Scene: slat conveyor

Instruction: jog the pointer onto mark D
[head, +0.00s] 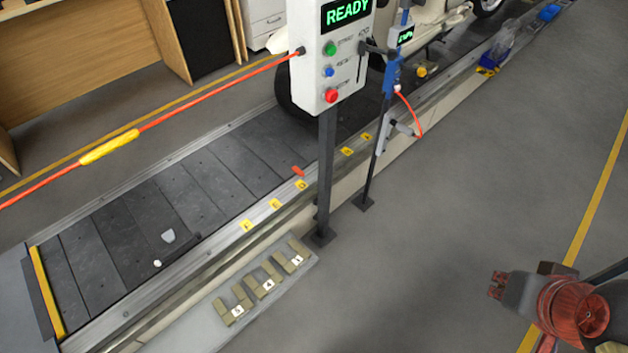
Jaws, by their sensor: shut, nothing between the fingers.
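A white control box (328,62) on a dark post shows READY in green. It has a green button (330,48), a blue button (328,71) and a red button (331,95), with a slot and dark lever (362,50) at its right side. A small orange-red pointer (298,171) is at the slat conveyor's near edge, just behind a yellow mark (301,186). Other yellow marks (275,203) line the rail; their letters are too small to read. My gripper (496,285) is shut and empty over the floor at lower right, well away from the box.
An orange cord with a yellow sleeve (109,147) crosses above the conveyor (90,250). A second post holds a blue tool (392,78) with an orange hose. Numbered blocks (264,285) lie on a grey ledge. A cream vehicle (430,25) stands behind. The floor between is clear.

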